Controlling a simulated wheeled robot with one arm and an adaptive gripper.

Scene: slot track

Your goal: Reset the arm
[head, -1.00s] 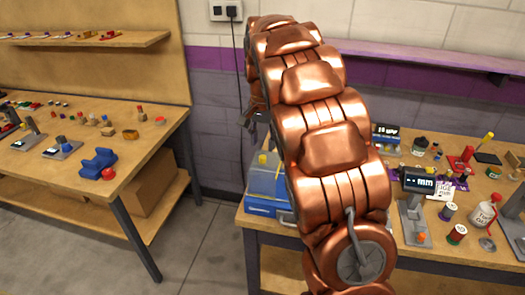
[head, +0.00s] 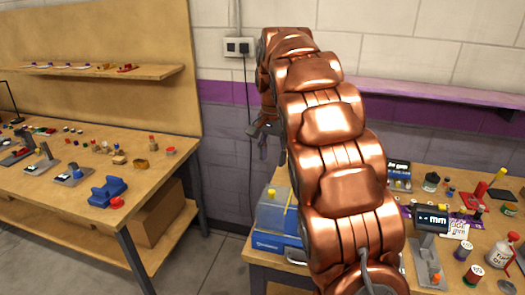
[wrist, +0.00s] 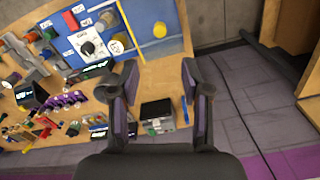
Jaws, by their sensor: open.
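My copper-coloured arm (head: 335,120) rises through the middle of the head view and bends over at its far top end. My gripper (head: 264,132) hangs there beyond the arm, small and partly hidden, in front of the grey and purple wall. In the wrist view my gripper (wrist: 160,72) has its two dark fingers spread well apart. Nothing is held between them. A small grey box (wrist: 157,117) on the bench shows below and between the fingers, apart from them.
A workbench (head: 425,185) with a blue case (head: 272,238), a digital gauge (head: 430,225) and small parts stands right. Another bench (head: 45,190) stands left, with a blue fixture (head: 108,192). A purple shelf (head: 430,94) runs along the wall. Floor shows between the benches.

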